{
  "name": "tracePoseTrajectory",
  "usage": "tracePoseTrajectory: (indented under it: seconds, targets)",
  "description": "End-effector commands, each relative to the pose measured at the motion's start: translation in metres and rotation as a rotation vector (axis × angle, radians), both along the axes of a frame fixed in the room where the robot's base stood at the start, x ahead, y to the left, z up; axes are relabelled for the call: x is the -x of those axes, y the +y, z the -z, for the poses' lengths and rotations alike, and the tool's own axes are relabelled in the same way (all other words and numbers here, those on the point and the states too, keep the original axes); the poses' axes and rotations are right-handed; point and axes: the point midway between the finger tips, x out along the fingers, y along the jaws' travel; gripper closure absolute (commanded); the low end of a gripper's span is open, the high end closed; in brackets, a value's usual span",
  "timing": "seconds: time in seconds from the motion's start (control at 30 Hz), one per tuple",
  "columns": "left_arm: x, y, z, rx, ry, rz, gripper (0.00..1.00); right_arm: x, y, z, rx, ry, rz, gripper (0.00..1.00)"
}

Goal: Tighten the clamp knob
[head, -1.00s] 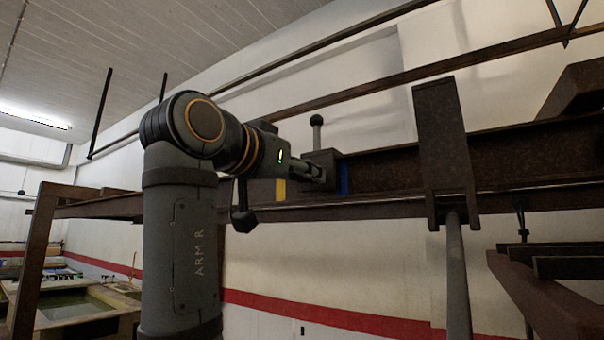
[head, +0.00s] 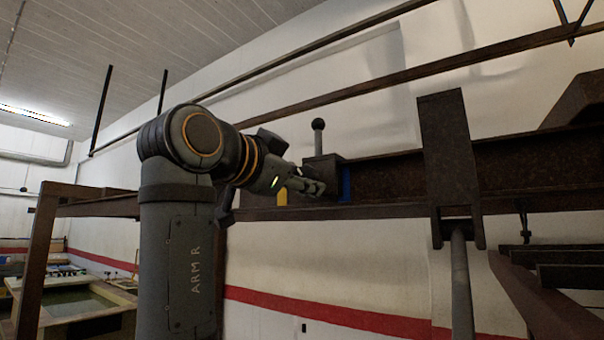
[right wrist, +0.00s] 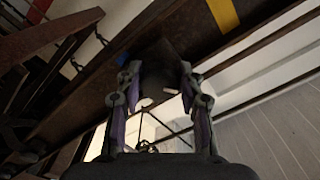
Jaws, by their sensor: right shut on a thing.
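The clamp is a dark block (head: 324,168) on the rusty brown rail (head: 395,181), with a ball-topped lever (head: 318,140) standing upright. My right gripper (head: 318,188) reaches in from the left at the lower front of the block. In the right wrist view, my right gripper (right wrist: 155,82) has its two fingers on either side of a dark, rounded part, the clamp knob (right wrist: 158,74), and is shut on it. In the head view the fingers hide the knob. My left gripper is not in view.
A yellow mark (head: 282,198) and a blue mark (head: 346,184) are on the rail beside the clamp. A brown bracket (head: 450,155) with a grey post (head: 461,285) stands to the right. Brown beams run above. The space below the rail in front of the wall is open.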

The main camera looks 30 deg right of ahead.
Motion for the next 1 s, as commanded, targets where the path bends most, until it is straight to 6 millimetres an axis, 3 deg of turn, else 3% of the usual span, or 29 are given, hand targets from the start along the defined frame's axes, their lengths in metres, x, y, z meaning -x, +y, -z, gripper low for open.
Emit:
tracePoseTrajectory:
  seconds: [1.0]
  targets:
    - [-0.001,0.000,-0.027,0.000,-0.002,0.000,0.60,-0.002,0.001,-0.005,-0.367,-0.888,-0.003,0.94]
